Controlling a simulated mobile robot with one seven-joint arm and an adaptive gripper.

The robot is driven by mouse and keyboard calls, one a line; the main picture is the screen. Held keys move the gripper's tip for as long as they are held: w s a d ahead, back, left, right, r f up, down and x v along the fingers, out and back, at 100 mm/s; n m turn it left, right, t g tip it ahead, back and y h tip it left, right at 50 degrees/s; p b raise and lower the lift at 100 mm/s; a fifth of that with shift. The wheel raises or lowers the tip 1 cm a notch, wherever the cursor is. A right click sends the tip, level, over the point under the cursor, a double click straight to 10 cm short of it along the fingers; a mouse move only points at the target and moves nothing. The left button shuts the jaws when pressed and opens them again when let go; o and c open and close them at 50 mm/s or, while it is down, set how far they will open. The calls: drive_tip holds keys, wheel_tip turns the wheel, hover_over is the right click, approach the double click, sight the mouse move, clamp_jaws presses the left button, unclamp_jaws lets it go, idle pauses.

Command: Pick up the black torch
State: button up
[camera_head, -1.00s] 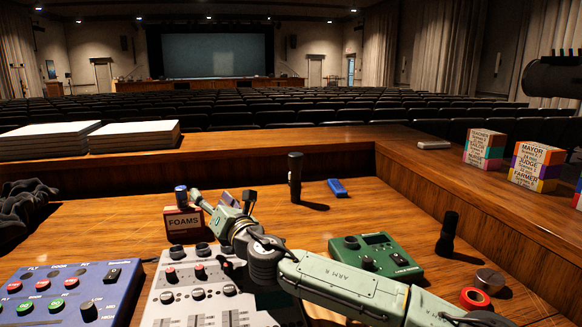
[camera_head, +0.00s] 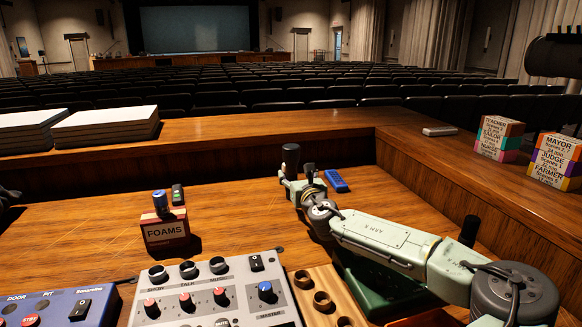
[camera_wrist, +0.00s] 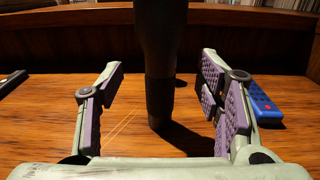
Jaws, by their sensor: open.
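The black torch (camera_head: 291,158) stands upright on the wooden desk near its back ledge. In the head view its lower part is hidden behind my gripper (camera_head: 300,181). In the wrist view the torch (camera_wrist: 160,55) rises between the two fingers of my gripper (camera_wrist: 158,88), a little beyond the fingertips. The gripper is open, with a clear gap on each side of the torch. I cannot see either purple finger pad touching it. The top of the torch is cut off by the wrist view's upper edge.
A blue remote (camera_head: 336,181) lies right of the torch, also in the wrist view (camera_wrist: 263,105). A grey mixer (camera_head: 205,295) is in front. Another dark upright cylinder (camera_head: 469,231) stands behind my arm.

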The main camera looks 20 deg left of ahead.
sight(293, 170)
drive_tip(key=shift+p+x, duration=0.75)
drive_tip(key=shift+x, duration=2.2)
drive_tip(key=shift+f, duration=0.15)
drive_tip(key=shift+c, duration=0.4)
drive_tip(key=shift+d, duration=0.1)
clamp_jaws()
